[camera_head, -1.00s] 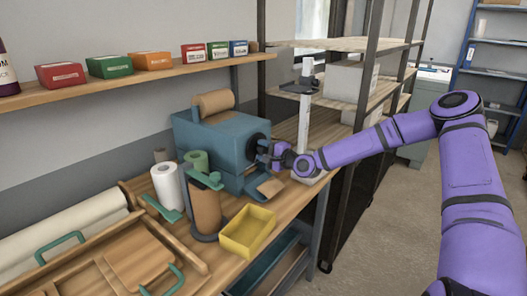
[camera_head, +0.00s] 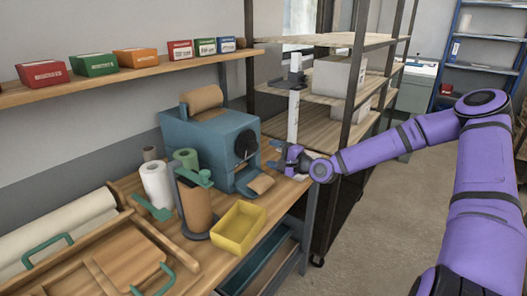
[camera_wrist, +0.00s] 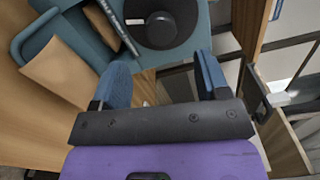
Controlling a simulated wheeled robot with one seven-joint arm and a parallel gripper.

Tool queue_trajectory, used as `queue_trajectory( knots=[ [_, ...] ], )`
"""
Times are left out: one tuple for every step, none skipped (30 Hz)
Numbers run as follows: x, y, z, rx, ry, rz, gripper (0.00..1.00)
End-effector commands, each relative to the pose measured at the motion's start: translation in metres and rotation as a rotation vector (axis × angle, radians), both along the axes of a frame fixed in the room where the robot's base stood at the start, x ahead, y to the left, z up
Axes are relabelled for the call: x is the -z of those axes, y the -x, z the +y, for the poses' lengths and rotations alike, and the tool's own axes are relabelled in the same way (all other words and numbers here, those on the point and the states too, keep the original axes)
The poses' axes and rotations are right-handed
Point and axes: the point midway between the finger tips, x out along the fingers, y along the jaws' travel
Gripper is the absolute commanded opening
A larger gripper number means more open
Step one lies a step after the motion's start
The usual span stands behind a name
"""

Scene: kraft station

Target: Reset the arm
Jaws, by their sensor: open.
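My purple arm reaches in from the right in the head view, and my gripper (camera_head: 277,158) is just right of the teal machine (camera_head: 205,140) on the workbench. In the wrist view my gripper (camera_wrist: 162,78) shows two blue fingers spread apart with nothing between them. The machine's round black knob (camera_head: 246,144) faces the gripper, with a visible gap between them. The knob also shows ahead of the fingers in the wrist view (camera_wrist: 165,20). A brown paper strip (camera_head: 261,184) sticks out of the machine's lower front tray.
A yellow bin (camera_head: 238,228), a brown roll on a stand (camera_head: 196,208) and a white roll (camera_head: 156,184) stand on the bench. Open floor lies below my arm.

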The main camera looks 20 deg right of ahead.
Motion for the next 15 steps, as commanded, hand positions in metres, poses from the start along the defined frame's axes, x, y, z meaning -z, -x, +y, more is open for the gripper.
queue_trajectory(
  knots=[
    [0.0001, 0.0049, -0.004, 0.001, -0.001, 0.001, 0.69],
    [0.0001, 0.0071, -0.0052, 0.0, -0.001, 0.001, 0.69],
    [0.0, 0.0095, -0.0068, 0.0, 0.0, 0.0, 0.69],
    [-0.0001, 0.0109, -0.0079, 0.0, 0.0, 0.0, 0.69],
    [-0.0001, 0.012, -0.0088, 0.0, 0.001, -0.001, 0.69],
    [-0.0001, 0.0133, -0.0096, 0.0, 0.001, -0.001, 0.69],
    [-0.0002, 0.0139, -0.0099, -0.001, 0.001, -0.001, 0.69],
    [-0.0002, 0.0143, -0.0101, -0.001, 0.001, -0.001, 0.69],
    [-0.0002, 0.0146, -0.0101, -0.001, 0.001, -0.001, 0.69],
    [-0.0002, 0.0148, -0.0101, -0.001, 0.001, -0.001, 0.69],
    [-0.0001, 0.0148, -0.0101, -0.001, 0.001, -0.001, 0.69],
    [-0.0001, 0.0147, -0.0101, -0.001, 0.001, -0.001, 0.69],
    [-0.0001, 0.0147, -0.0101, -0.001, 0.001, -0.001, 0.69],
    [-0.0001, 0.0146, -0.01, -0.001, 0.001, -0.001, 0.69],
    [-0.0001, 0.0146, -0.0101, -0.001, 0.001, -0.001, 0.69]
  ],
)
